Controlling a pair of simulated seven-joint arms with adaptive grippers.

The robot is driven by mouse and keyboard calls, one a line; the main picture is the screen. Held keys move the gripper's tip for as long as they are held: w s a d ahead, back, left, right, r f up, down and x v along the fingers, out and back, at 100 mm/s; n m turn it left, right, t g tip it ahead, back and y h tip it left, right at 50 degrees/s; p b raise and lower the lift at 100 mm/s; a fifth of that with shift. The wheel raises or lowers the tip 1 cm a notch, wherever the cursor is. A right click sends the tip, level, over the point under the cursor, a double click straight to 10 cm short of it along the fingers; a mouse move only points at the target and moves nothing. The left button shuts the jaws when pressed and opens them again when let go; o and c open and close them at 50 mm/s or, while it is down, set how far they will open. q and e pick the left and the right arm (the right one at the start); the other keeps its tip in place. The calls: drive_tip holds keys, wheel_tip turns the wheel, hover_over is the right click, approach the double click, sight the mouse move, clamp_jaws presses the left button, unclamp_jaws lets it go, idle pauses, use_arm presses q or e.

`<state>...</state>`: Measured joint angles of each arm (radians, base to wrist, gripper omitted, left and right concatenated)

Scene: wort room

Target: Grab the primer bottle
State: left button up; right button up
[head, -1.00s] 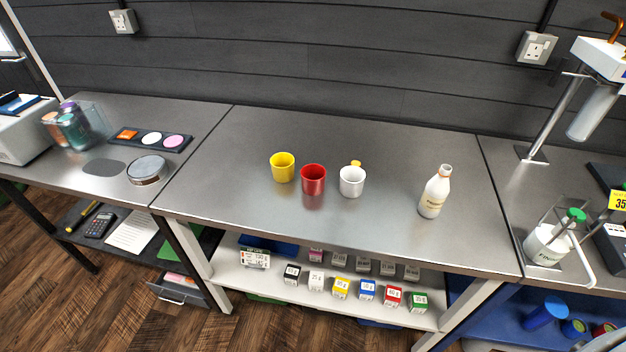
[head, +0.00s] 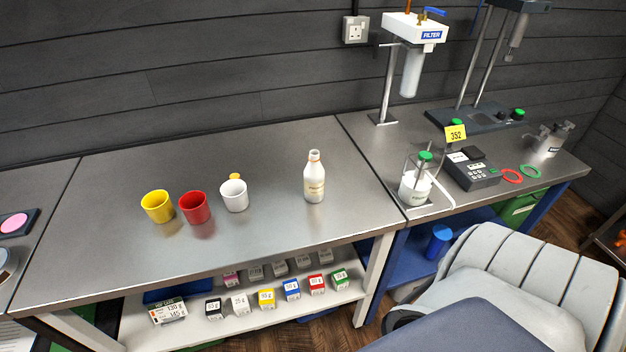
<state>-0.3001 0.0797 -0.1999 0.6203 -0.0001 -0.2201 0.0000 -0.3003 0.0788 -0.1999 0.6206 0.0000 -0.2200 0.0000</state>
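A white bottle with a narrow neck and a pale label (head: 314,182) stands upright on the middle grey bench (head: 270,235), near its right end. The label is too small to read, so I cannot confirm that it is the primer bottle. A second white bottle with a green cap (head: 414,184) stands in a wire holder on the bench to the right. Neither of my grippers is in view.
Yellow (head: 157,206), red (head: 195,207) and white (head: 234,196) cups stand left of the bottle. A filter unit (head: 411,60) and a keypad device (head: 472,170) are on the right bench. Small labelled boxes fill the lower shelf (head: 140,335). Bench around the bottle is clear.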

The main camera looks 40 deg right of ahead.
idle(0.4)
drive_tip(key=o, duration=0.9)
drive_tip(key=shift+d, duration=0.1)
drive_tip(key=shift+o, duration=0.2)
